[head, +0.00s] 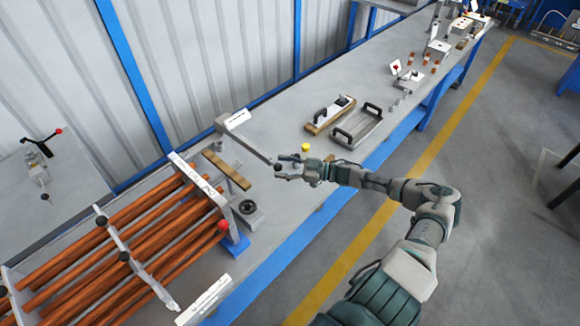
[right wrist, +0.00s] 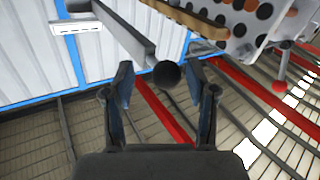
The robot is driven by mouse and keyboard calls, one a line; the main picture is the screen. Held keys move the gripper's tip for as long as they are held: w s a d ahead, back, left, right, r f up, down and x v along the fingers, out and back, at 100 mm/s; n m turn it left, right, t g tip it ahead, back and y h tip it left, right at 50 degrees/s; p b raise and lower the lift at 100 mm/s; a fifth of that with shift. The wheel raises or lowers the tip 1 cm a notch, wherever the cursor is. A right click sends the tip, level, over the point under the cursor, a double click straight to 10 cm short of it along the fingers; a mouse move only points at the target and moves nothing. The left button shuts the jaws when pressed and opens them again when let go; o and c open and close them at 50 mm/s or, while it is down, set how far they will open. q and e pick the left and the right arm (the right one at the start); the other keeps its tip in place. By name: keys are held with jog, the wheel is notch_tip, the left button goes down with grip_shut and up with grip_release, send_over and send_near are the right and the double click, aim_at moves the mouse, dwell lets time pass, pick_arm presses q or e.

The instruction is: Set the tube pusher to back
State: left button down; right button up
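A grey lever bar (head: 246,138) runs from a labelled block (head: 236,119) near the wall to a black ball knob (head: 278,167). It looks like the tube pusher, but its label is too small to read. My right gripper (head: 285,167) is at the knob end of the bar, above the bench. In the right wrist view my right gripper (right wrist: 158,68) is open, and the black knob (right wrist: 167,74) shows between its two fingers, with no clear contact. The bar (right wrist: 125,30) extends from the knob toward the upper left. My left gripper is not in view.
A rack of copper tubes (head: 130,240) with a red knob (head: 222,225) stands at left. A wooden strip (head: 226,170) and a round dark fitting (head: 248,207) lie beside it. A yellow button (head: 306,148) and a handled tray (head: 358,127) are farther along the bench (head: 285,120).

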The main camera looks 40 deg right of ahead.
jog(key=v, duration=1.2)
jog(key=shift+d, duration=0.2)
jog(key=shift+w+f, duration=0.1)
